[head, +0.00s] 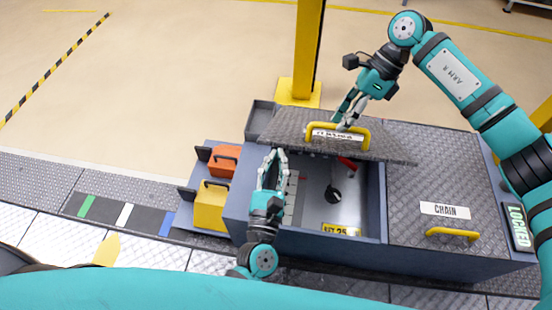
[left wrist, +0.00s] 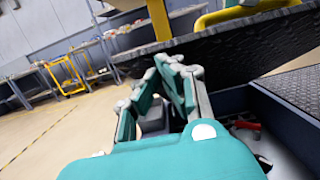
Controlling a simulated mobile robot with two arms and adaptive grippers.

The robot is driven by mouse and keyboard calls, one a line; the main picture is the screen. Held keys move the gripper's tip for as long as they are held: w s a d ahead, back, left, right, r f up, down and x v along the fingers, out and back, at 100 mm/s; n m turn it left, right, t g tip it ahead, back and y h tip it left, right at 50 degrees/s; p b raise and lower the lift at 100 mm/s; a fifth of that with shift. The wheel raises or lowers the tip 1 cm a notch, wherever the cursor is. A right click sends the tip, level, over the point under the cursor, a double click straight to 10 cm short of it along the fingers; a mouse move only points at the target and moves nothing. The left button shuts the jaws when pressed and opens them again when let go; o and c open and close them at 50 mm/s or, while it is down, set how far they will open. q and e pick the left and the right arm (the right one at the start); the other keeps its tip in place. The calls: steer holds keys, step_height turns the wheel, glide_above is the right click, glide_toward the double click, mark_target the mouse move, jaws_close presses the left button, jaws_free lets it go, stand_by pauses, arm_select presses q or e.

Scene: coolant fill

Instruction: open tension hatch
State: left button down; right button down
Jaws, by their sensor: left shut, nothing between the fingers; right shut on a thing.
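The tension hatch lid (head: 395,150) is a dark tread plate, raised and tilted over an open compartment (head: 375,205). It has a yellow handle (head: 365,137) and a white label that is partly hidden. My right gripper (head: 345,118) is shut on the handle at the lid's upper side. My left gripper (head: 274,153) is shut and empty at the lid's left end, above the compartment's left side. In the left wrist view its fingers (left wrist: 180,65) are together just below the lid's edge (left wrist: 235,48); whether they touch it I cannot tell.
Inside the compartment are a black knob (head: 333,194), a red part (head: 347,162) and a yellow "SET 25" label (head: 341,230). The closed CHAIN hatch (head: 410,185) lies to the right, beside a LOCKED sign (head: 517,227). A yellow post (head: 308,50) stands behind. Orange and yellow containers (head: 210,205) sit left.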

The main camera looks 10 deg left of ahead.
arm_select(q)
steer(key=shift+w+r, duration=0.35)
steer(key=shift+r, duration=0.2)
steer(key=shift+w+r, duration=0.35)
steer(key=shift+r, duration=0.2)
arm_select(e)
steer(key=shift+w+d+f, duration=0.15)
steer(key=shift+w+f, duration=0.15)
steer(key=shift+f, duration=0.15)
arm_select(q)
steer(key=shift+w+a+r, duration=0.1)
steer(key=shift+w+r, duration=0.05)
steer(key=shift+w, duration=0.05)
arm_select(e)
steer(key=shift+f, duration=0.15)
arm_select(q)
steer(key=shift+w+f, duration=0.15)
steer(key=shift+f, duration=0.05)
arm_select(e)
steer(key=c, duration=1.7)
jaws_free()
steer(key=shift+w, duration=0.2)
steer(key=o, duration=0.4)
steer(key=shift+r, duration=0.2)
